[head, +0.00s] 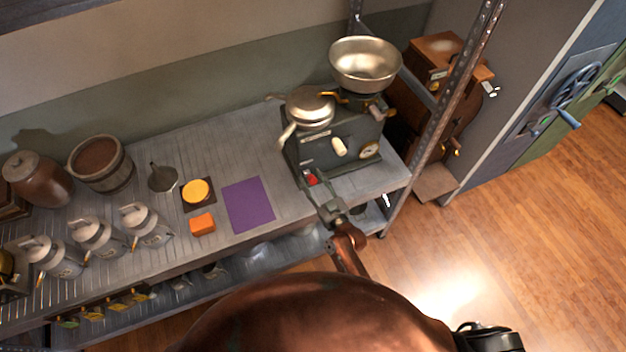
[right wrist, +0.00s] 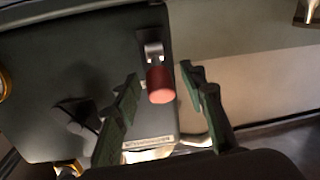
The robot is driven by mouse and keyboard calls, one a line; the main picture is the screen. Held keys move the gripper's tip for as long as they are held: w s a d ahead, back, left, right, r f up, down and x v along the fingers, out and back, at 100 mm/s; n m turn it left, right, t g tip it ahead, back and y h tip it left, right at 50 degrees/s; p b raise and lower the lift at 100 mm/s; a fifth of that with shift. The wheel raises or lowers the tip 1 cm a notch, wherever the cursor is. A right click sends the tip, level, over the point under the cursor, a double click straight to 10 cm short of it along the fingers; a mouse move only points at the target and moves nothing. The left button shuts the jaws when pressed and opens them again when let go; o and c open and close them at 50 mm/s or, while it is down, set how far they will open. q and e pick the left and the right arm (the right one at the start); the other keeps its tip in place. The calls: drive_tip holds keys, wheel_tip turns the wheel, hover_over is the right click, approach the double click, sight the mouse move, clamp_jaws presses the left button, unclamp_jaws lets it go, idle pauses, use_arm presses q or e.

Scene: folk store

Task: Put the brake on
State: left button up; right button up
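The dark grey machine, a weighing scale by its look (head: 335,150), stands at the right end of the shelf, with a silver pan (head: 365,64) and a lidded pan (head: 309,106) on top. A small red-tipped lever (head: 311,179), seemingly the brake, sticks out of its near side. My right gripper (head: 322,194) is at that lever. In the right wrist view, the red knob (right wrist: 160,86) on its short metal stem shows between the two spread fingers (right wrist: 160,80), with a gap on both sides. How deep it sits between them is unclear. My left gripper is not seen.
A purple mat (head: 249,204), an orange block (head: 202,224) and a yellow disc (head: 195,191) lie left of the machine. Several grey cans (head: 146,225) and a barrel (head: 101,163) stand farther left. A metal shelf post (head: 440,128) rises close on the right.

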drive_tip(key=shift+c, duration=0.7)
clamp_jaws()
